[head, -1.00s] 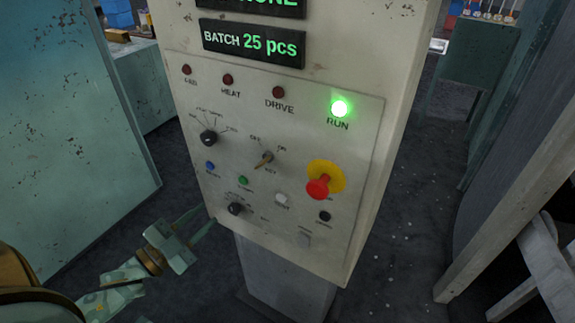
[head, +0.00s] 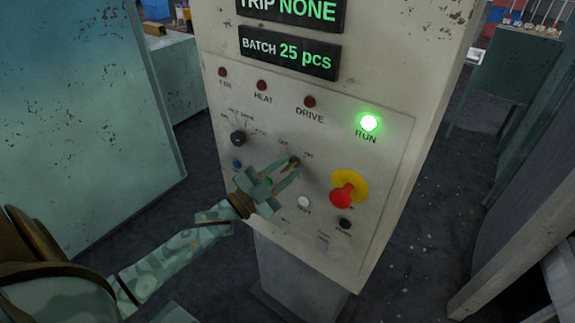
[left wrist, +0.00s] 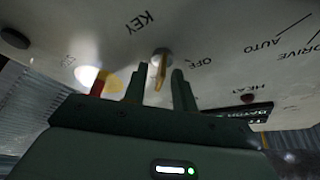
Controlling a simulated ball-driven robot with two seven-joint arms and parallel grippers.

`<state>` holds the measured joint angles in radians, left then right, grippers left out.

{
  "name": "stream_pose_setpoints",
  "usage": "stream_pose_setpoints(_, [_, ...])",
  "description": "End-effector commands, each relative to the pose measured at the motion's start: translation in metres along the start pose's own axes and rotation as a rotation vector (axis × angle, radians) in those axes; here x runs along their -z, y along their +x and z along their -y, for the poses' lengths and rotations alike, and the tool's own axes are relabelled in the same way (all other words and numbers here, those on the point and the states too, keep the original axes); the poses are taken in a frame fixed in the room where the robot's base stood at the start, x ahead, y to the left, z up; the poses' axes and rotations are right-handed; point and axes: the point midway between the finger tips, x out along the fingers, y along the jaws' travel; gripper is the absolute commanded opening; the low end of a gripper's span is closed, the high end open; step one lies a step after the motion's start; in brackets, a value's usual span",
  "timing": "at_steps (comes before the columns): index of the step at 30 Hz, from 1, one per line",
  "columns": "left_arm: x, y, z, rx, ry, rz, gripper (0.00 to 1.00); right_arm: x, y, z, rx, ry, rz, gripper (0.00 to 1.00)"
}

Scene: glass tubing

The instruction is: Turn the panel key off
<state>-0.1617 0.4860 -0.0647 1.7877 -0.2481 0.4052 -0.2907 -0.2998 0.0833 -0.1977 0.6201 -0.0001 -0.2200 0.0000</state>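The panel key (head: 293,162) is a small brass-coloured key on the pale control panel, below the OFF and ON labels. In the left wrist view the key (left wrist: 160,66) stands out from its round metal base. My left gripper (head: 291,170) is at the key, its fingers pointing at the panel. In the left wrist view the fingers of the left gripper (left wrist: 157,83) are apart, with the key in line with the gap and bare space on both sides. The key's exact angle is hard to tell; the ON label is hidden in the wrist view. My right gripper is not in view.
A red mushroom button (head: 342,196) on a yellow disc sits right of the key. A selector knob (head: 238,138) is to its left, and a white button (head: 304,202) below. The RUN lamp (head: 369,122) glows green. The display (head: 289,52) reads BATCH 25 pcs.

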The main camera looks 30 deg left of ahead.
Motion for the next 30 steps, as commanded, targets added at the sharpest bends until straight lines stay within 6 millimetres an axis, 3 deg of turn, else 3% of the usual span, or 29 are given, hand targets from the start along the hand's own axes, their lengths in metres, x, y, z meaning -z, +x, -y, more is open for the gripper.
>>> stream_pose_setpoints(11, [-0.0001, 0.0097, -0.0005, -0.001, -0.001, 0.000, 0.27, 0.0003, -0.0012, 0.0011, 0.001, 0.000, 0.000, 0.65])
stream_pose_setpoints(12, [-0.0001, 0.0096, -0.0005, -0.001, -0.001, 0.000, 0.24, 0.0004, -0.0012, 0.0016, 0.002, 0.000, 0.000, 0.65])
stream_pose_setpoints(15, [0.0000, 0.0096, -0.0005, -0.001, -0.001, 0.000, 0.00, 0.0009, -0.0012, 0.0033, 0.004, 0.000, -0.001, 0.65])
stream_pose_setpoints(30, [0.0008, 0.0097, 0.0006, 0.041, -0.100, 0.000, 0.00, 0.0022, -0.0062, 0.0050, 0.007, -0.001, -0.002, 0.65])
